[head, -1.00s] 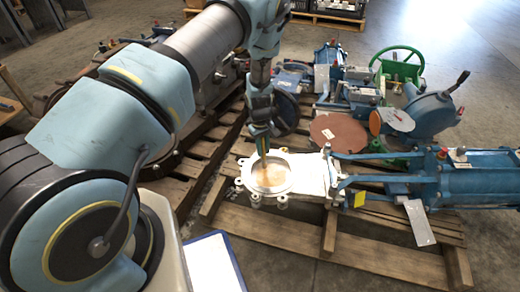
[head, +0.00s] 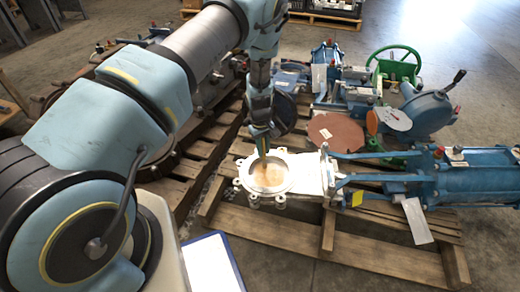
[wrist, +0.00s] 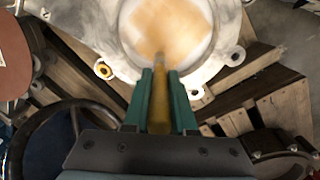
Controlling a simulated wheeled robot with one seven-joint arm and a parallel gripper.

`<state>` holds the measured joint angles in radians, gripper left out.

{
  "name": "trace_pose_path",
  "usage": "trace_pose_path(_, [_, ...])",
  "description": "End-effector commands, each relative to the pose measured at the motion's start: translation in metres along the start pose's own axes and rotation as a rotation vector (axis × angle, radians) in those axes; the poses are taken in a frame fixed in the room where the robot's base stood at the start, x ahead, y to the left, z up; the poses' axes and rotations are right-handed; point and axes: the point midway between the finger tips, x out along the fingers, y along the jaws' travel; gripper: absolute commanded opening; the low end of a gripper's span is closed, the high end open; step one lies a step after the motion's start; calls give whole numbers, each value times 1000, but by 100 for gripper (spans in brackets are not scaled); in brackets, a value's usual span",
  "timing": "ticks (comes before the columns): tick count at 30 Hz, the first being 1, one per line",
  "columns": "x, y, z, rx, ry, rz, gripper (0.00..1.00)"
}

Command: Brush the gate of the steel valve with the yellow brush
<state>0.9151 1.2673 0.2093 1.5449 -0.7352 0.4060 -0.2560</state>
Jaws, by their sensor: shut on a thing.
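The steel valve (head: 312,176) lies flat on a wooden pallet, its round ring at the left end and a blue actuator (head: 475,180) at the right. The gate (head: 270,175) inside the ring shows tan-brown patches on a pale face; it also shows in the wrist view (wrist: 170,28). My gripper (head: 262,140) is above the ring's upper left part, pointing down. In the wrist view its green fingers (wrist: 160,100) are shut on the yellow brush (wrist: 159,105). The brush reaches toward the gate; its tip is blurred, and I cannot tell whether it touches.
A brown disc (head: 333,132), a green handwheel valve (head: 396,68) and blue machinery (head: 425,110) stand behind on the pallets. A clipboard (head: 212,262) lies at the front. A dark handwheel (wrist: 65,140) is near my gripper. Floor at the front right is clear.

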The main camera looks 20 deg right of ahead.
Motion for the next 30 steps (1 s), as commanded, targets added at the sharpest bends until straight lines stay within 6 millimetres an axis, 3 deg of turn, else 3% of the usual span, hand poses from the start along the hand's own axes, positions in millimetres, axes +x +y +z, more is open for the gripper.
trace_pose_path(30, [0, 47, 33, 2, -1, 0, 0])
